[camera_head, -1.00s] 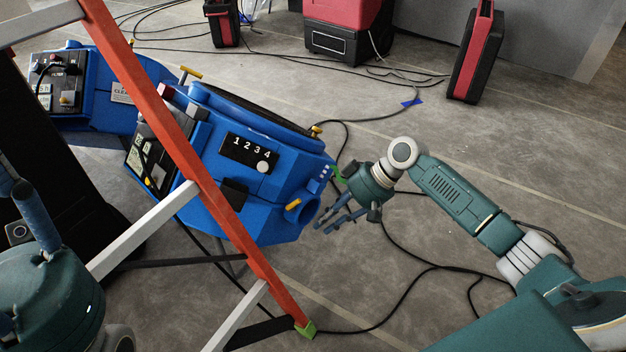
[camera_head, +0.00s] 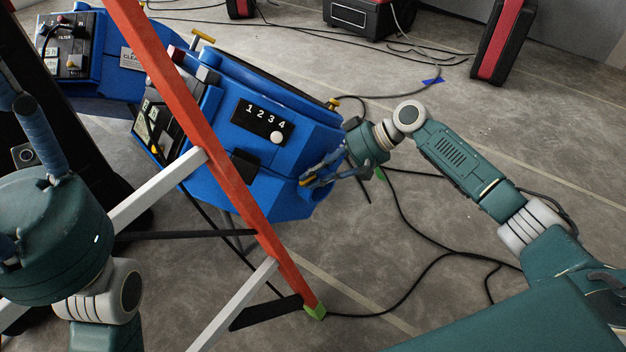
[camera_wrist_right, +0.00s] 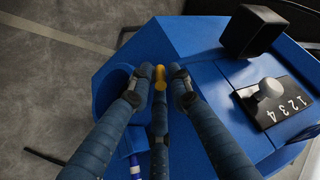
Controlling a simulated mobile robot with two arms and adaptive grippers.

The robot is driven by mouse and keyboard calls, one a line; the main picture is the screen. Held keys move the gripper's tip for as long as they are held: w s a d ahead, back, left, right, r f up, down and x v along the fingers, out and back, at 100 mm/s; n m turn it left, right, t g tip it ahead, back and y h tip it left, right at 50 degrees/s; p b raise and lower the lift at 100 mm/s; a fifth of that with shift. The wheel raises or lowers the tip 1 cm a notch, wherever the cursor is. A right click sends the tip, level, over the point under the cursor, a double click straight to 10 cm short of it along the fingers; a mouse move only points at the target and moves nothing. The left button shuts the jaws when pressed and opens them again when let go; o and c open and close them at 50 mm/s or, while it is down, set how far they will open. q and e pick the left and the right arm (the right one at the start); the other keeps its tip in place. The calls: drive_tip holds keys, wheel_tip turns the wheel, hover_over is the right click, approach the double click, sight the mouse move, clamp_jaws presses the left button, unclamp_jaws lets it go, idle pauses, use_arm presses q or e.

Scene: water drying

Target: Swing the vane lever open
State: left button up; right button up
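The vane lever is a small yellow handle (camera_head: 306,180) at the round outlet on the lower right end of the blue machine (camera_head: 268,188). In the right wrist view the yellow handle (camera_wrist_right: 160,78) stands between my fingertips. My right gripper (camera_head: 312,175) reaches in from the right, and its blue fingers partly cover the outlet. In the wrist view the right gripper (camera_wrist_right: 161,80) has its fingers apart on either side of the handle; firm contact is not clear. My left gripper (camera_head: 22,115) is at the left edge, fingers up, partly out of frame.
A ladder with an orange rail (camera_head: 200,130) crosses in front of the machine. A black panel with the numbers 1 to 4 (camera_head: 262,122) and a pale knob (camera_head: 277,137) sits above the outlet. Black cables (camera_head: 430,265) lie on the floor. A red and black case (camera_head: 500,45) stands behind.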

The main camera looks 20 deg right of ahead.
drive_tip(key=shift+a+f, duration=0.15)
drive_tip(key=shift+a, duration=0.05)
clamp_jaws()
